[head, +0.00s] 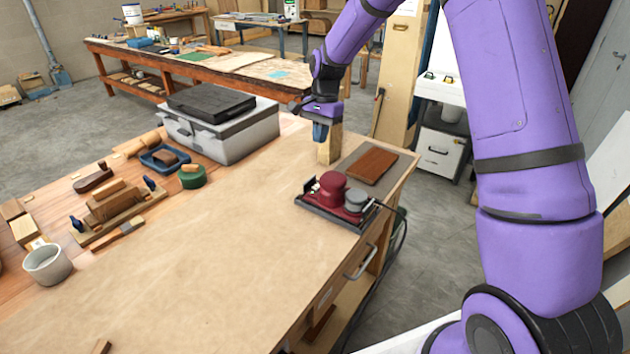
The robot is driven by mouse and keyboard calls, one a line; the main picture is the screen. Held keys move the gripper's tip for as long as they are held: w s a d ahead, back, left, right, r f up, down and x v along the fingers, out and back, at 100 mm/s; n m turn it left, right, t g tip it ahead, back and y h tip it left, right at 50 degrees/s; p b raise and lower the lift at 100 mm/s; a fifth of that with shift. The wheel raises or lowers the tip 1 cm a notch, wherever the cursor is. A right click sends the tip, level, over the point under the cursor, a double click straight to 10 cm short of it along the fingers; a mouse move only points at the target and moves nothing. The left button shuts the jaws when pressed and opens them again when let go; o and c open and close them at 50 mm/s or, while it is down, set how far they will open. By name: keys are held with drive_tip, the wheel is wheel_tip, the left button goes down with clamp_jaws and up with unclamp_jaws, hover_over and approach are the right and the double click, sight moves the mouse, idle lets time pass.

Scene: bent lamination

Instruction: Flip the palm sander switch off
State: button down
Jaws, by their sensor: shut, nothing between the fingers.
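The palm sander (333,191) has a dark red body, a grey round part and a flat dark base. It sits near the right edge of the workbench, with a dark cord running off that edge. Its switch is too small to make out. My gripper (320,136) points down beyond the sander, above the bench's far right part. It is shut and empty, apart from the sander. A pale upright wood block (330,150) stands close by the fingertips; I cannot tell whether they touch.
A reddish-brown board (372,165) lies on a grey mat right of the block. A grey case (222,134) stands at the back. Clamps, wood pieces and a cup (47,265) line the left. The middle of the workbench (215,255) is clear.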

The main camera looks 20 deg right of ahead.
sight(314, 188)
drive_tip(key=f, duration=0.4)
drive_tip(key=s+a+f, duration=0.1)
drive_tip(key=f, duration=0.4)
drive_tip(key=a+f, duration=0.1)
drive_tip(key=f, duration=0.3)
drive_tip(key=shift+s+f, duration=0.25)
drive_tip(key=shift+f, duration=0.15)
